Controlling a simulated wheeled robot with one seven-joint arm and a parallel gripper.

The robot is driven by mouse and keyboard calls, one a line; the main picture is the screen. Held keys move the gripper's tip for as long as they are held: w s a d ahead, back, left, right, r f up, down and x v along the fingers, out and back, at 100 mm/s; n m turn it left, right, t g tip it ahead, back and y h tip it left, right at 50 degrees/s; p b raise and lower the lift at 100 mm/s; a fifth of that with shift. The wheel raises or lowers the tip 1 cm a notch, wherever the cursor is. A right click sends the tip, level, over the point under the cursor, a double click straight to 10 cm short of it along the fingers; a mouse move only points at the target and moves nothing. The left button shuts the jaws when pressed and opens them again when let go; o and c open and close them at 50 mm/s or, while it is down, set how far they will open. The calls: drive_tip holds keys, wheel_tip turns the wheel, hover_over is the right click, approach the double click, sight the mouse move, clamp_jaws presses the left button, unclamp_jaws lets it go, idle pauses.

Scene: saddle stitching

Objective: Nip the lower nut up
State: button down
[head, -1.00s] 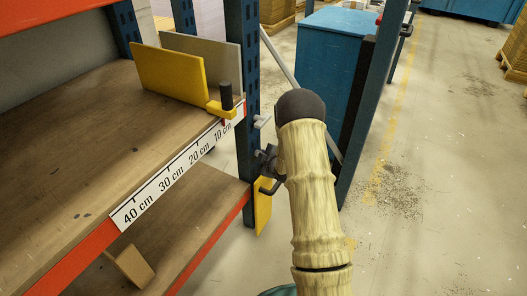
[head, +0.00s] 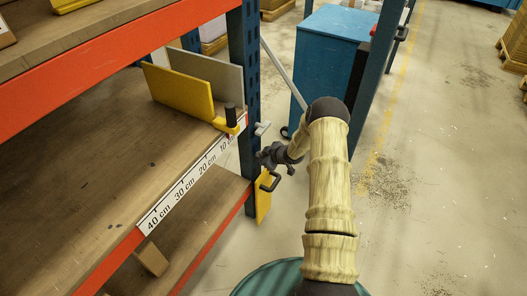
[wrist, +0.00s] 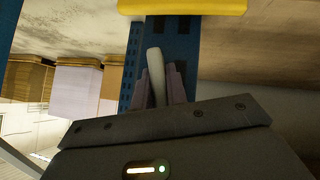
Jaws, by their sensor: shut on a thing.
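My gripper (head: 266,157) is at the front face of the blue rack upright (head: 248,100), just below a small grey lever (head: 262,128) that sticks out of the upright. In the wrist view my fingers (wrist: 158,88) stand on both sides of a pale, rounded, lever-like piece (wrist: 154,66) and are shut on it. It lies in front of the blue upright and looks like the lower nut's handle.
A yellow plate with a dark handle (head: 264,200) hangs below my gripper. A yellow stop with a black knob (head: 230,120) sits at the shelf edge, above the centimetre scale (head: 190,181). A blue cabinet (head: 335,50) stands behind. The floor at right is open.

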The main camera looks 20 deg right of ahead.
drive_tip(key=shift+d+r+m+g+y+p, duration=0.15)
drive_tip(key=shift+m+g+y+p, duration=0.35)
drive_tip(key=shift+p, duration=1.1)
drive_tip(key=shift+g+y+p, duration=0.3)
drive_tip(key=shift+p, duration=0.15)
drive_tip(key=shift+w, duration=0.1)
drive_tip(key=c, duration=1.4)
unclamp_jaws()
drive_tip(key=p+v, duration=0.2)
drive_tip(key=v, duration=1.5)
drive_tip(key=shift+p, duration=0.35)
